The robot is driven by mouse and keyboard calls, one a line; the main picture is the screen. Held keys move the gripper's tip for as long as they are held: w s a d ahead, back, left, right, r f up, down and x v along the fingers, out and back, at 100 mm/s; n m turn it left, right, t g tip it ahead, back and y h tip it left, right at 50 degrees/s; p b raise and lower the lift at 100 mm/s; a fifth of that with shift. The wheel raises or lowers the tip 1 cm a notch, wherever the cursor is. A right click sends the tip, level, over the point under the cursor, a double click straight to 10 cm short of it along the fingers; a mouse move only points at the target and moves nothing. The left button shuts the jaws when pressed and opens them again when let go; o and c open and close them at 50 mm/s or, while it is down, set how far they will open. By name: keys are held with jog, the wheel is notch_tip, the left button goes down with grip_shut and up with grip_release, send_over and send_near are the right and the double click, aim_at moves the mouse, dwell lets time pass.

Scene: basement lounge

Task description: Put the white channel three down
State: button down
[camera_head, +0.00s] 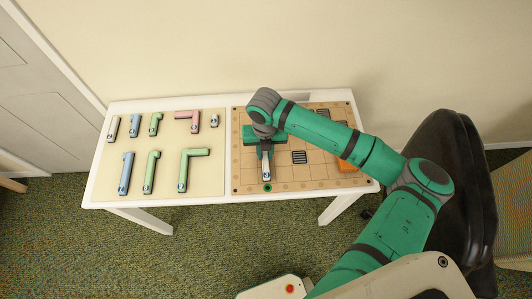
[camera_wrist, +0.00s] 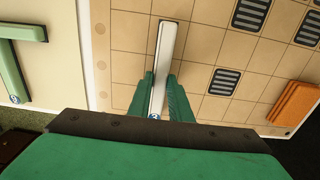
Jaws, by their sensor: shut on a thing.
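A long white channel piece (camera_wrist: 164,50) with a small round badge at its near end sits between the two green fingers of my gripper (camera_wrist: 161,82) in the wrist view. My gripper is shut on it. In the head view the white piece (camera_head: 266,170) shows below my gripper (camera_head: 266,148), over the left part of the tan grid board (camera_head: 302,183). The badge's number is too small to read. I cannot tell whether the piece touches the board. My arm covers part of the board.
Dark slatted squares (camera_head: 299,157) and an orange block (camera_head: 347,165) are on the board. A beige tray (camera_head: 168,150) at left holds several blue, green, pink and white pieces. A dark chair (camera_head: 455,190) stands at right.

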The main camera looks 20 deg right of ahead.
aim_at(266, 155)
jog(key=shift+d+f, duration=0.1)
jog(key=shift+f, duration=0.4)
jog(key=shift+f, duration=0.1)
jog(key=c, duration=1.6)
grip_release()
jog(key=shift+r, duration=6.15)
